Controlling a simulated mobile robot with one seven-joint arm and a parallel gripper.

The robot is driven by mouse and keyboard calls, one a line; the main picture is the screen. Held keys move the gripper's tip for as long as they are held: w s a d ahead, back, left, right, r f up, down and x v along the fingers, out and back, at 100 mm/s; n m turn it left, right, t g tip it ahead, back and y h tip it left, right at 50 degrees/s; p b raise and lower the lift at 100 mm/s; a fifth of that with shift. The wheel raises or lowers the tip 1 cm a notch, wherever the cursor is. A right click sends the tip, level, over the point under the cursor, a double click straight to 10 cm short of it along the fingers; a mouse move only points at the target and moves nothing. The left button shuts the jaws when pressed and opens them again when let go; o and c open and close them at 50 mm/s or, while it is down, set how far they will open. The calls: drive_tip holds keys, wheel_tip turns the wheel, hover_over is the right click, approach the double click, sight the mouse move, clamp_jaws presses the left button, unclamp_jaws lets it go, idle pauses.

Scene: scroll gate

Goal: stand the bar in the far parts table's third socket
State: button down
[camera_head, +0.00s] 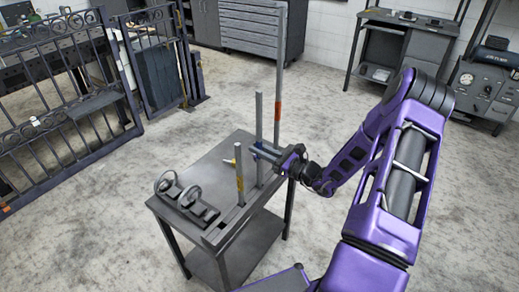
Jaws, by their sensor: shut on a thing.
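The parts table (205,165) stands in the middle of the view, with a raised strip (217,233) along its right edge. A grey mid-height bar (259,120) stands upright over that strip. My gripper (261,152) reaches in from the right and is shut on this bar partway up. A shorter bar with a yellow band (240,182) stands upright nearer the front. A tall bar with an orange band (278,90) rises behind my gripper; its foot is hidden. Whether the held bar's foot sits in a socket is too small to tell.
Iron gates (75,110) stand at the left. A drawer cabinet (248,28) and a workbench (405,45) line the back wall. The floor between is clear.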

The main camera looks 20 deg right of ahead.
drive_tip(key=shift+f+b, duration=0.35)
drive_tip(key=shift+f, duration=0.05)
drive_tip(key=c, duration=0.8)
unclamp_jaws()
drive_tip(key=shift+c, duration=0.2)
drive_tip(key=shift+o, duration=0.4)
drive_tip(key=shift+f, duration=0.15)
drive_tip(key=shift+s, duration=0.1)
drive_tip(key=v, duration=1.7)
drive_tip(key=shift+d, duration=0.15)
